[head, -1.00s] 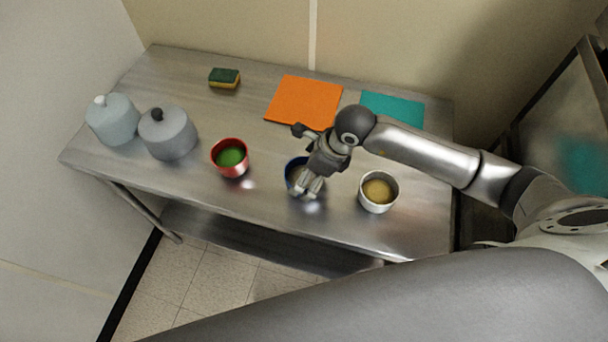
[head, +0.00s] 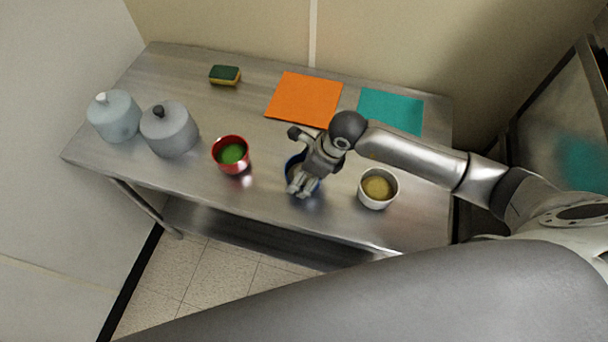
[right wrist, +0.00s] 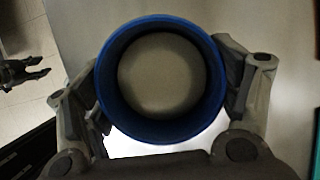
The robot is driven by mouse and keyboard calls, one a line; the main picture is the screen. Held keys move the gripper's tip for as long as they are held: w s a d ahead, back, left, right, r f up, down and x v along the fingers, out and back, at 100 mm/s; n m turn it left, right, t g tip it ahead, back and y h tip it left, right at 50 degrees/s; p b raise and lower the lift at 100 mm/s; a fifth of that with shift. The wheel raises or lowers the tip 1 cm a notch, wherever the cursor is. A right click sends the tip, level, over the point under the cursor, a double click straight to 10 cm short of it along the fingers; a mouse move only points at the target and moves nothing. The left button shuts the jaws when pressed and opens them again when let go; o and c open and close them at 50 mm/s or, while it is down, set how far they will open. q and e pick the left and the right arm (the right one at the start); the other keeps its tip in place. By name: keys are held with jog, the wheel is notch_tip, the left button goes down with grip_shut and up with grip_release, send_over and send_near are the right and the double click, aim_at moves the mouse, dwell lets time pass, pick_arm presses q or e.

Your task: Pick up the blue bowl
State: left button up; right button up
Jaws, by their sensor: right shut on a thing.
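The blue bowl (head: 290,166) is near the front edge of the steel table, mostly hidden under my right gripper (head: 301,187) in the head view. In the right wrist view the round blue bowl (right wrist: 106,88) sits between the two fingers, which are shut on its outside from both sides. Its inside looks plain grey. I cannot tell whether the bowl is clear of the table. A dark gripper, which looks like my left one (right wrist: 28,72), shows small at the left of the right wrist view, its fingers apart and empty over the floor.
A red bowl with green contents (head: 231,166) stands left of the blue bowl, and a white bowl with tan contents (head: 378,188) right of it. Two lidded jars (head: 170,132) stand far left. A sponge (head: 225,75), orange mat (head: 304,99) and teal mat (head: 391,111) lie behind.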

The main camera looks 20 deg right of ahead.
jog(key=shift+r, duration=0.15)
jog(key=shift+w+r+b, duration=0.1)
jog(key=shift+r+b, duration=0.35)
jog(key=shift+b, duration=0.15)
jog(key=s+a+r, duration=0.2)
jog(key=s+r, duration=0.4)
jog(key=s+a+r, duration=0.2)
jog(key=s+r, duration=0.4)
jog(key=s, duration=0.1)
jog(key=shift+s+a, duration=0.2)
jog(key=shift+a, duration=0.1)
